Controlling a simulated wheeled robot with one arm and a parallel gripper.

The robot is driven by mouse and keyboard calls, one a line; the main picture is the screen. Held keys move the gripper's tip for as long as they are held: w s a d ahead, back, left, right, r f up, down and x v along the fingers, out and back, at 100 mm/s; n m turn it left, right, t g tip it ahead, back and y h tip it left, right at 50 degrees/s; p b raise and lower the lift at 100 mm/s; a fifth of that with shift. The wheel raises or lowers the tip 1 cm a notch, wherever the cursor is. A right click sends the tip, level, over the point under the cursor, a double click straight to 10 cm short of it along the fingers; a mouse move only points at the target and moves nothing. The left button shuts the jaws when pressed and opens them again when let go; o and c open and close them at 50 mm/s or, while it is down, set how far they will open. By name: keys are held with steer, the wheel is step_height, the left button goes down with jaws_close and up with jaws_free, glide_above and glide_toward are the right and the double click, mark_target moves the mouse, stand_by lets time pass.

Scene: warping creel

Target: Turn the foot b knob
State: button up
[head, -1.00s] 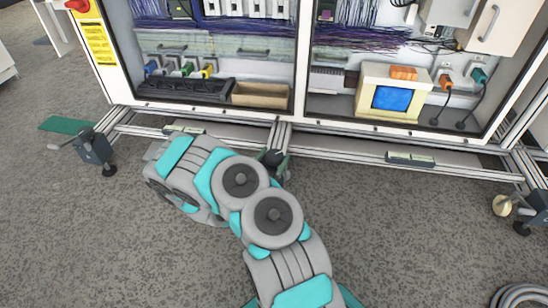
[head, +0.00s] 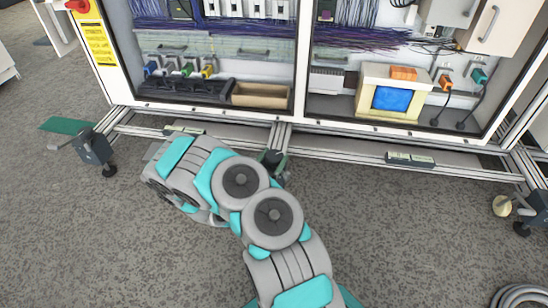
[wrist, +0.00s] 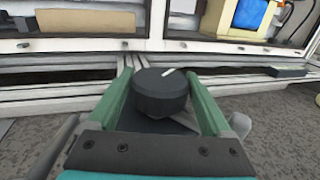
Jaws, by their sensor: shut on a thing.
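A round black knob (wrist: 161,92) with a white mark on its top stands between the two green fingers of my gripper (wrist: 163,98) in the wrist view. The white mark points up and to the right. The fingers are shut on the knob's sides. In the head view my gripper (head: 273,162) is at the foot of the cabinet's middle post, low by the frame rail. The knob is mostly hidden there by my gripper and arm.
The aluminium frame rail (head: 340,150) runs along the cabinet's base just beyond my gripper. A coiled hose (head: 522,297) lies at lower right. Grey floor in front is clear.

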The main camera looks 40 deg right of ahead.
steer(key=shift+g, duration=0.3)
steer(key=m+g+h, duration=0.1)
steer(key=m+g, duration=0.2)
steer(key=g, duration=0.1)
steer(key=shift+w+m+g, duration=0.1)
steer(key=shift+m+g, duration=0.2)
steer(key=shift+g, duration=0.1)
steer(key=shift+m+g, duration=0.95)
steer(key=shift+g, duration=0.6)
steer(key=shift+m+g, duration=0.95)
steer(key=shift+g, duration=0.6)
steer(key=shift+m+g+p, duration=0.3)
steer(key=o, duration=1.2)
steer(key=shift+c, duration=0.2)
steer(key=shift+r, duration=0.1)
